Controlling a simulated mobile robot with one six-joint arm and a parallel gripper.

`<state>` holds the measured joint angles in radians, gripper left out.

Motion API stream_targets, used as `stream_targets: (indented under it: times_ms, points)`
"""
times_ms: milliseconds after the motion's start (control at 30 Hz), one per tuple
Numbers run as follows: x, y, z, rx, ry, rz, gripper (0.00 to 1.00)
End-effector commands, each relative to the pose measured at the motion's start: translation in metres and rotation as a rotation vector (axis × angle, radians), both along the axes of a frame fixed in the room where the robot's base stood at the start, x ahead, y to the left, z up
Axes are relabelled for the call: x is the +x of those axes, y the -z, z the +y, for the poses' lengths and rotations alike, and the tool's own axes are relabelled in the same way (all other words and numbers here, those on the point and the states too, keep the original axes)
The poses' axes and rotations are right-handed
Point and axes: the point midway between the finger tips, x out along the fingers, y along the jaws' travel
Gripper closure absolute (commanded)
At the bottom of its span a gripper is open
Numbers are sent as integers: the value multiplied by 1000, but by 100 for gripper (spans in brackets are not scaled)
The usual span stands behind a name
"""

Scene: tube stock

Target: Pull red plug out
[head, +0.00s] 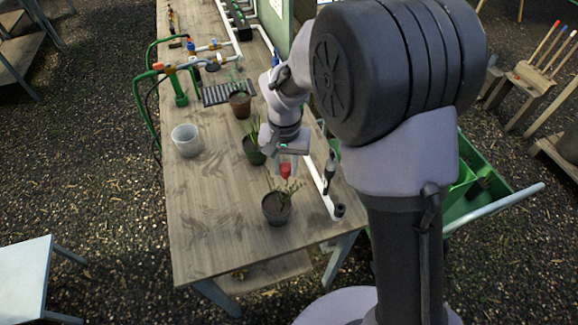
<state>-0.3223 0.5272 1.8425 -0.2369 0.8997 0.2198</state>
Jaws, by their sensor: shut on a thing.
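The red plug (285,171) is small and sits between the fingers of my gripper (286,166). My gripper points down and is shut on the red plug, above the right part of the wooden table (205,235). The plug appears over the area between a dark plant pot and a white pipe (321,185). I cannot tell whether the plug still touches a socket or tube, because the fingers and a plant hide its lower end.
A dark pot with a plant (277,208) stands just below the gripper in the picture. A green pot (254,150), a brown pot (240,104) and a white cup (187,140) stand farther left. A dark upright fitting (330,172) is close at right. The table's front left is clear.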

Motion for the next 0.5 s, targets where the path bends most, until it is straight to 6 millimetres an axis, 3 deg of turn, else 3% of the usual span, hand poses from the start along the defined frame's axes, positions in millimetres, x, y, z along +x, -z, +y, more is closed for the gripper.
stream_targets:
  times_ms: [500]
  points:
    - [0,-32,0,0,0,0,100]
